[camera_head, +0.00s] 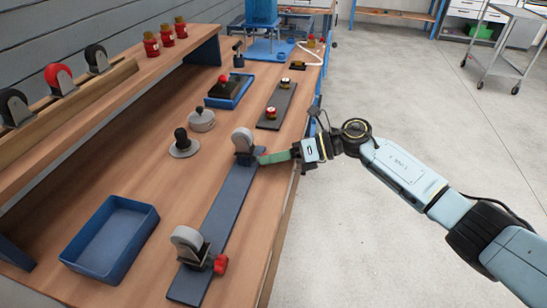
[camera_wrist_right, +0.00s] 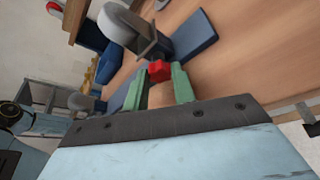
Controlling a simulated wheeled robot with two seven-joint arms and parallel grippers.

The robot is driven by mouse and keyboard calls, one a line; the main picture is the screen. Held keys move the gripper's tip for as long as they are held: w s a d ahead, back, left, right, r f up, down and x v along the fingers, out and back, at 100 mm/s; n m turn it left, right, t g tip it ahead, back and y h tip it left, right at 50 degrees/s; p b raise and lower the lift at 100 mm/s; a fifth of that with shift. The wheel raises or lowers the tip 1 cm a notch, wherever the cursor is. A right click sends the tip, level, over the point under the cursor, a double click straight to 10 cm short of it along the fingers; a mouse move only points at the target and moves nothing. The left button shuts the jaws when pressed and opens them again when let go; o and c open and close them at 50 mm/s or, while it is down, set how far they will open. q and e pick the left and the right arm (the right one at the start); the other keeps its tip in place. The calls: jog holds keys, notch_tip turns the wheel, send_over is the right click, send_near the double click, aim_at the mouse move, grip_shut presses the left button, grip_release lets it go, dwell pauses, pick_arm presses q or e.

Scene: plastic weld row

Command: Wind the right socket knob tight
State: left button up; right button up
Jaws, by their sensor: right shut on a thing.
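A long blue plate (camera_head: 232,198) on the bench carries two sockets, each with an upright grey castor wheel. The right socket, with its wheel (camera_head: 243,138), is at the far end. Its red knob (camera_wrist_right: 158,70) shows between my green fingertips in the wrist view and is hidden behind them in the head view. My right gripper (camera_head: 262,157) is shut on this knob from the right side. The knob's tightness cannot be told. The other socket holds its wheel (camera_head: 187,240) at the near end, with a red knob (camera_head: 221,264) on its right side. My left gripper is not in view.
An empty blue tray (camera_head: 110,238) lies left of the plate. A grey lidded pot (camera_head: 201,119) and a dark-knobbed disc (camera_head: 184,147) stand behind it. A dark plate with small parts (camera_head: 277,106) lies beyond. A shelf with wheels (camera_head: 60,80) runs along the left.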

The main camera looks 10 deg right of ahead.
jog(key=o, duration=1)
